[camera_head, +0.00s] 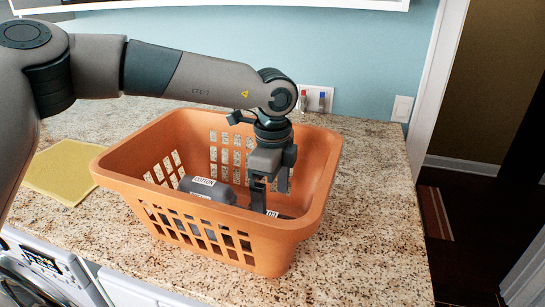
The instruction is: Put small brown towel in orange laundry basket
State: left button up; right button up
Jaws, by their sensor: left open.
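The orange laundry basket (215,222) stands on the speckled counter, open side up. My left gripper (268,192) points down inside it, toward its right part, with its fingers apart. A dark grey item with a white "COTTON" label (207,187) lies in the basket, left of the fingers. Another dark item with a small pale label (277,213) shows low beside the fingertips, partly hidden by the basket's near wall. I cannot make out a small brown towel for certain. My right gripper is not in view.
A folded yellow cloth (62,170) lies on the granite counter (375,235), left of the basket. White front-loading machines (45,270) stand below the counter's front edge. Wall outlets (316,98) are behind the basket. The counter right of the basket is clear.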

pick_arm(q)
notch_tip(320, 180, up, 17)
jog(key=b, duration=0.5)
jog(key=shift+f+b, duration=0.15)
jog(key=shift+b, duration=0.25)
notch_tip(320, 180, up, 12)
jog(key=p, duration=0.7)
jog(key=shift+f, duration=0.1)
dwell(0.4)
